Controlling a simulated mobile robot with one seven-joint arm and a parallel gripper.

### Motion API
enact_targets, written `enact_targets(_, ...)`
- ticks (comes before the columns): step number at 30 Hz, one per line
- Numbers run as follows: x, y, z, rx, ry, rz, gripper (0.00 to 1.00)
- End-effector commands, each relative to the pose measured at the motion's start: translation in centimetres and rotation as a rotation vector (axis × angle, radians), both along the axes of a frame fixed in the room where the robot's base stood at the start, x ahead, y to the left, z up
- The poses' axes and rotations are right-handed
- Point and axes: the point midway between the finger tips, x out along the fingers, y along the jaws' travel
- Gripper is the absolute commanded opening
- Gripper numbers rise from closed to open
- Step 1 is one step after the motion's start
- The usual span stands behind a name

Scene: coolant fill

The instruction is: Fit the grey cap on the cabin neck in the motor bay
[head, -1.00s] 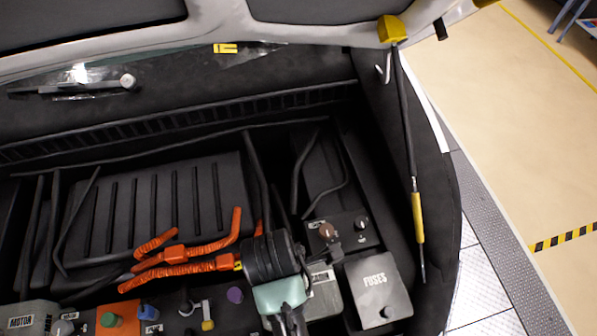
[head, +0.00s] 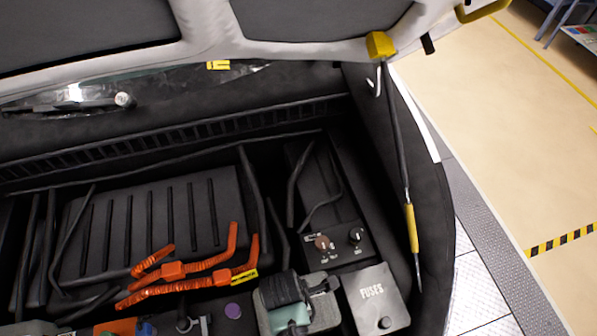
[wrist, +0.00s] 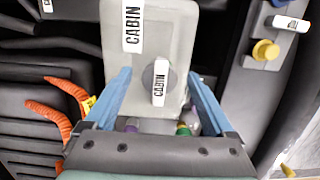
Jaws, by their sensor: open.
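The grey cap (wrist: 148,73), a round disc with a white CABIN tag across it, shows in the wrist view over a light grey tank. The tank (wrist: 178,30) has its own CABIN label. The cabin neck is hidden beneath the cap, and I cannot tell how fully the cap sits on it. My gripper (wrist: 159,78) is open, its blue fingers spread to the left and right of the cap with gaps between. In the head view the tank (head: 325,312) shows partly behind my wrist, which hides the cap and the fingertips.
A FUSES box (head: 372,300) stands right of the tank, with a knob panel (head: 340,245) behind it. Orange cables (head: 185,275) run to the left. A purple cap (head: 233,311) lies left of my wrist. A yellow cap (wrist: 265,50) shows at the right in the wrist view.

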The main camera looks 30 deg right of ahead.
Motion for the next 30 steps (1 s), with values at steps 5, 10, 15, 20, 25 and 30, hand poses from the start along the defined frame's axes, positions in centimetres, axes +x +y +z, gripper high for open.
enact_targets(5, 0.02, 0.00, 0.04, 0.000, 0.000, 0.000, 0.65)
enact_targets(10, 0.01, -0.01, 0.04, 0.000, 0.000, 0.000, 0.34)
enact_targets(15, 0.01, 0.00, 0.05, 0.000, 0.000, 0.000, 0.04)
enact_targets(20, 0.01, -0.01, 0.05, 0.000, 0.000, 0.000, 0.28)
enact_targets(25, 0.02, -0.01, 0.06, 0.000, 0.000, 0.000, 0.11)
enact_targets(30, 0.01, 0.01, 0.07, 0.000, 0.000, 0.000, 0.11)
